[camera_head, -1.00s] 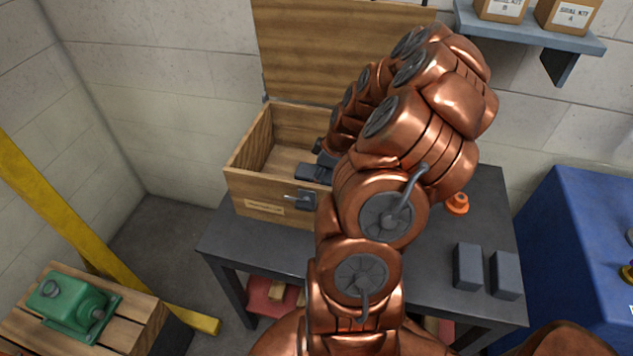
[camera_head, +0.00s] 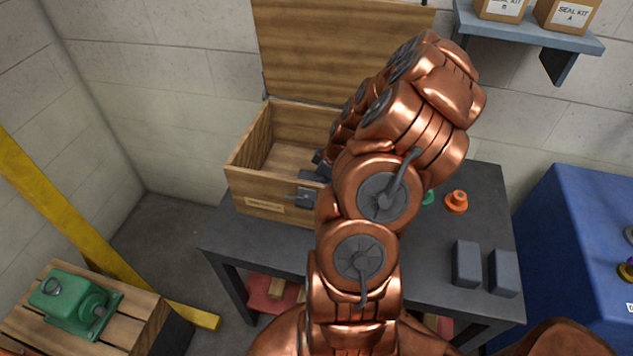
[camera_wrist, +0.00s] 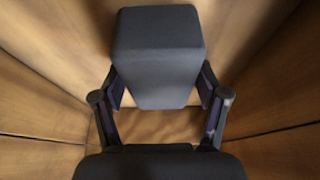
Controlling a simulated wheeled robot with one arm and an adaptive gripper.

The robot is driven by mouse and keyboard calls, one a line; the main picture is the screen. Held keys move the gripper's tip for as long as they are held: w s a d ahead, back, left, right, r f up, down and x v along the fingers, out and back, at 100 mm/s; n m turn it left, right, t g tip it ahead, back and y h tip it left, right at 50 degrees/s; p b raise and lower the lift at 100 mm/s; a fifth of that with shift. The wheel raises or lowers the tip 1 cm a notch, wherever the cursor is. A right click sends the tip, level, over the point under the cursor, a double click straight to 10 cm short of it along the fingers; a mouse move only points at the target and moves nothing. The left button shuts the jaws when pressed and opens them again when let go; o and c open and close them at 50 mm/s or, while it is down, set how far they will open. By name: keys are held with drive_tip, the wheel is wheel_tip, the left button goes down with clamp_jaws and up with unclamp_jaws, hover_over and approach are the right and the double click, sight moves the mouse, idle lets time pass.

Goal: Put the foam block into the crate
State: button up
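In the wrist view a dark grey foam block (camera_wrist: 158,60) sits between the two fingertips of my gripper (camera_wrist: 160,88), which press against its sides. Wooden walls surround it there, so the block is within the crate's walls. In the head view the wooden crate (camera_head: 262,209) stands on the dark table with its lid (camera_head: 345,50) open against the wall. My arm reaches over the crate's right part and hides much of it. A small dark part of the block or gripper (camera_head: 314,177) shows there. Whether the block touches the crate floor is unclear.
Two dark grey blocks (camera_head: 466,264) (camera_head: 503,273) stand on the table (camera_head: 265,243) at the right front. An orange flanged part (camera_head: 457,201) and a partly hidden green thing (camera_head: 428,198) lie behind them. A shelf with seal kit boxes (camera_head: 567,15) hangs at upper right.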

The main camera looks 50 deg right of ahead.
drive_tip(key=shift+o, duration=0.7)
drive_tip(key=shift+r, duration=0.1)
drive_tip(key=shift+r, duration=0.15)
drive_tip(key=shift+s+d+r, duration=0.15)
drive_tip(key=shift+s+r, duration=0.05)
drive_tip(key=shift+r, duration=0.25)
drive_tip(key=b+v, duration=0.3)
drive_tip(key=v, duration=0.7)
drive_tip(key=shift+s+r, duration=0.15)
drive_tip(key=shift+r, duration=0.25)
